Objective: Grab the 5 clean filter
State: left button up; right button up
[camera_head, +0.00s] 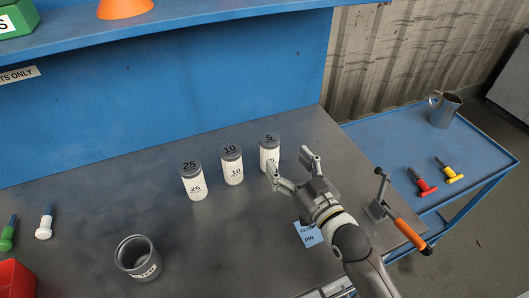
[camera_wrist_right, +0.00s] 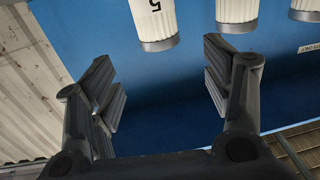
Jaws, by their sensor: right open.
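The filter marked 5 (camera_head: 268,150) stands upright on the grey bench top, white with a dark cap, at the right end of a row of three. It also shows upside down at the top of the right wrist view (camera_wrist_right: 153,20). My right gripper (camera_head: 290,164) is open and empty, just right of and nearer than this filter. Its left finger overlaps the filter's lower edge in the head view; I cannot tell if they touch. In the wrist view the filter lies beyond the open fingers (camera_wrist_right: 160,75). My left gripper is not in view.
Filters marked 10 (camera_head: 232,168) and 25 (camera_head: 194,184) stand to the left. A grey cup (camera_head: 137,257) is at the front left. A clamp with an orange handle (camera_head: 409,233) is at the bench's right edge. A blue wall (camera_head: 150,110) stands behind.

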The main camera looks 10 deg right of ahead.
aim_at(276, 146)
jog(key=x, duration=0.4)
jog(key=shift+w+p, duration=0.15)
jog(key=shift+p, duration=0.25)
jog(key=shift+p+x, duration=0.45)
jog(key=shift+x, duration=1.85)
jog(key=shift+w+a+p, duration=0.1)
jog(key=shift+w+p, duration=0.2)
jog(key=shift+w, duration=0.05)
jog(key=shift+w+f, duration=0.1)
jog(key=shift+c, duration=0.7)
jog(key=c, duration=1.2)
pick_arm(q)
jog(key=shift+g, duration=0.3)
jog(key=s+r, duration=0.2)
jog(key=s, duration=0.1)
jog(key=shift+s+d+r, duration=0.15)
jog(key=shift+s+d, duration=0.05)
pick_arm(e)
jog(key=shift+c, duration=0.5)
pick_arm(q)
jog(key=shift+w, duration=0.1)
